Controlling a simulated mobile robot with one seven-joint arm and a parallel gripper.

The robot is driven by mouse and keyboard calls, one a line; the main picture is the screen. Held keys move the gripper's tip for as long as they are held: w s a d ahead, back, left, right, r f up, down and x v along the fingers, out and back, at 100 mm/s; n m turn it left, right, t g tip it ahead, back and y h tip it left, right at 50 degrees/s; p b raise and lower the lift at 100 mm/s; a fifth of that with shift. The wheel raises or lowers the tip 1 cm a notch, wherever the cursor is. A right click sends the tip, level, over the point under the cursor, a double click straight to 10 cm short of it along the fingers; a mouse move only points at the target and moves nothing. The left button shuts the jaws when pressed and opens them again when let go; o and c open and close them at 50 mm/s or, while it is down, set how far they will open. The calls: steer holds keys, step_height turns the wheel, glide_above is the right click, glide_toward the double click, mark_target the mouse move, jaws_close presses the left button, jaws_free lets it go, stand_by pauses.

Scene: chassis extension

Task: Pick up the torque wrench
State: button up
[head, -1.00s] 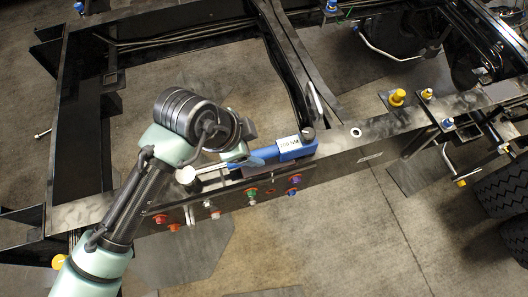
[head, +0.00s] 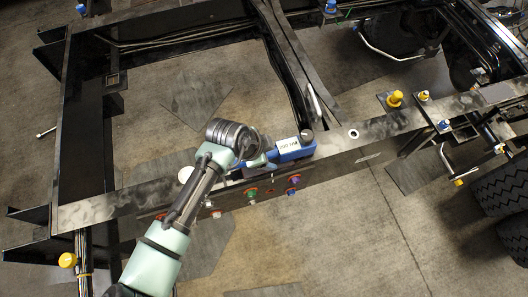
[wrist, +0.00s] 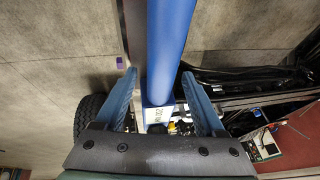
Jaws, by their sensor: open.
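The torque wrench (head: 292,151) has a blue body with a white label and a dark round end. It lies along the top of the black chassis rail in the head view. My gripper (head: 258,162) is over its left part, and my wrist hides some of it. In the wrist view the blue shaft (wrist: 170,40) runs down between the two blue fingers of my gripper (wrist: 159,76). The fingers are open, one on each side, with a visible gap to the shaft. I cannot tell the height of the fingers relative to it.
The chassis rail (head: 385,128) runs across the view. Coloured fittings (head: 252,192) stick out on its front side below the wrench. A tyre (head: 503,190) is at the far right. The concrete floor in front is clear.

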steer(key=shift+f, duration=0.2)
jaws_close()
stand_by(0.3)
steer(key=shift+w+r, duration=0.1)
stand_by(0.9)
